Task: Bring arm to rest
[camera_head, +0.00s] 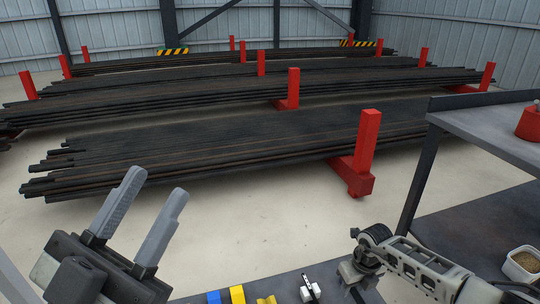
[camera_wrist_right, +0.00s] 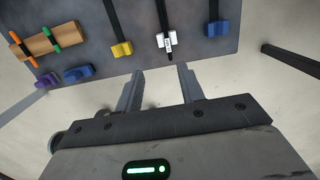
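My left gripper (camera_head: 157,182) is at the lower left of the head view. Its two grey fingers are apart with nothing between them, and it points up over the floor. My right gripper (camera_wrist_right: 160,70) shows in the right wrist view with its fingers apart and empty. Its fingertips are near the edge of a grey table (camera_wrist_right: 85,65), close to the white-ended tool (camera_wrist_right: 167,43), and I cannot tell the height gap. My right arm (camera_head: 420,268) comes in at the lower right of the head view.
The table holds a yellow-ended tool (camera_wrist_right: 122,49), a blue-ended tool (camera_wrist_right: 217,29), a banded wooden block (camera_wrist_right: 47,42) and small blue and purple pieces. A dark shelf unit (camera_head: 500,135) stands at right with a bowl (camera_head: 522,264). Bar stacks (camera_head: 200,150) on red posts lie beyond open floor.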

